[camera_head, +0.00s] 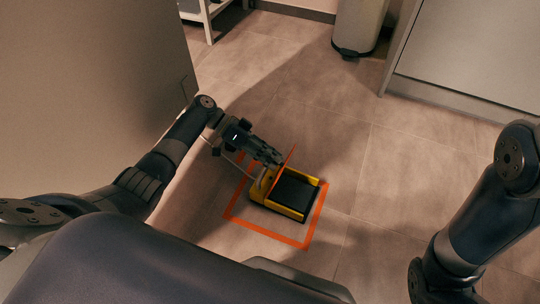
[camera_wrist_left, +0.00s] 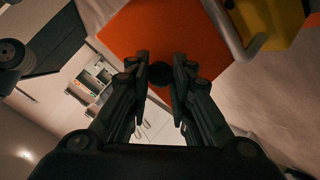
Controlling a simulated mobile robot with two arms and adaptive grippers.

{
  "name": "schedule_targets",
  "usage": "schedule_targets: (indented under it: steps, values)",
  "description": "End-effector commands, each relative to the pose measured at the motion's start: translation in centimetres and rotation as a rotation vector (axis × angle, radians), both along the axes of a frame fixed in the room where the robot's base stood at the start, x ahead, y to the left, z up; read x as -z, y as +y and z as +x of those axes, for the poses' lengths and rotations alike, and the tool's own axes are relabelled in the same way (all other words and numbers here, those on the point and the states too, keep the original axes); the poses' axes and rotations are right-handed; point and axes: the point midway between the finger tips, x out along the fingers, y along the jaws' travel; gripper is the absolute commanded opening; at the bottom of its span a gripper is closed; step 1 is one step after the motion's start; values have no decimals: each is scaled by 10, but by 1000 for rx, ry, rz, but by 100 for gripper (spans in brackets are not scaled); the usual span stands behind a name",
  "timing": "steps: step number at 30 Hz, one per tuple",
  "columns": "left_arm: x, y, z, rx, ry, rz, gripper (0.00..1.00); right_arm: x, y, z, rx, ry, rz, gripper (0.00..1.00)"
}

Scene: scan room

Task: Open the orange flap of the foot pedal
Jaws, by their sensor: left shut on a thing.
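The foot pedal (camera_head: 301,208) is a yellow housing with a black tread, standing on the floor in the head view. Its orange flap (camera_head: 286,165) stands up steeply at the pedal's left side, and the black tread beside it is uncovered. In the left wrist view the flap (camera_wrist_left: 150,25) is a broad orange plate beyond my fingers, and the yellow housing (camera_wrist_left: 272,18) is at top right. My left gripper (camera_head: 278,162) is shut on the flap; in the left wrist view a dark round part sits between its fingertips (camera_wrist_left: 160,74). My right gripper is out of view.
An orange outline (camera_head: 297,243) on the floor surrounds the pedal. A metal bar shows beside the pedal. A bin (camera_head: 357,25) stands at the back, with a pale cabinet (camera_head: 478,50) at right and a large panel (camera_head: 85,90) at left. The floor right of the pedal is clear.

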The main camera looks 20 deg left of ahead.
Motion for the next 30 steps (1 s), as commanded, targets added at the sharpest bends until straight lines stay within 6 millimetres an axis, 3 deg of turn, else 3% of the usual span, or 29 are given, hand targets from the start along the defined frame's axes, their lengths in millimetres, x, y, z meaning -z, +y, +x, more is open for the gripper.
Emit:
schedule_targets:
  steps: [1, 24, 25, 27, 30]
  values:
    - [14, 6, -4, -8, 14, 30, 0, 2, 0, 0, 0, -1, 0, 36]
    - [14, 5, -4, -7, 14, 30, 0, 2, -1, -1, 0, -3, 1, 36]
    - [14, 5, -4, -7, 14, 30, 23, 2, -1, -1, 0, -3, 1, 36]
    - [14, 5, -4, -5, 14, 28, 39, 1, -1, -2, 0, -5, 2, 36]
    - [11, 4, -3, -5, 11, 25, 43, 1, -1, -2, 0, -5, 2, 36]
